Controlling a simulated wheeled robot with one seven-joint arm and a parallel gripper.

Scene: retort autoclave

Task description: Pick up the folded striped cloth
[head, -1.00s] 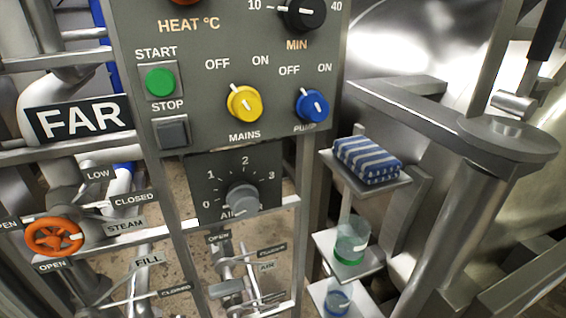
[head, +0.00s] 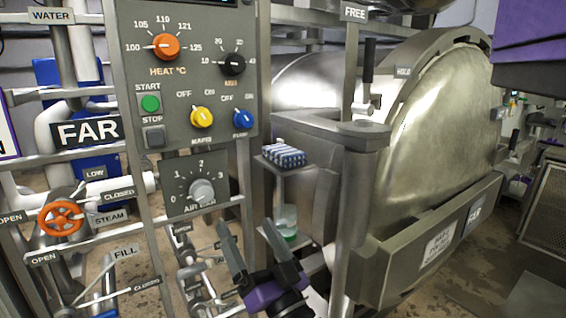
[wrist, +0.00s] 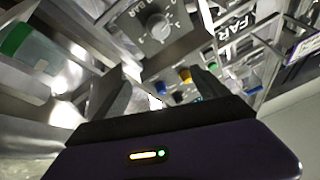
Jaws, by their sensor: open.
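The folded cloth (head: 284,155), blue with white stripes, lies on the small top shelf (head: 262,160) right of the control panel in the head view. My gripper (head: 256,238) is in the lower middle of the head view, open and empty, its two dark fingers pointing up. It appears below and left of the cloth, apart from it. In the wrist view its dark fingers (wrist: 160,92) show above the purple body. I cannot make out the cloth in the wrist view.
A clear cup with green (head: 285,222) stands on a lower shelf; a green-ended clear container (wrist: 25,45) shows in the wrist view. The control panel (head: 185,65) is left, a steel post (head: 352,215) right of the shelves, and the big steel vessel (head: 430,130) beyond.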

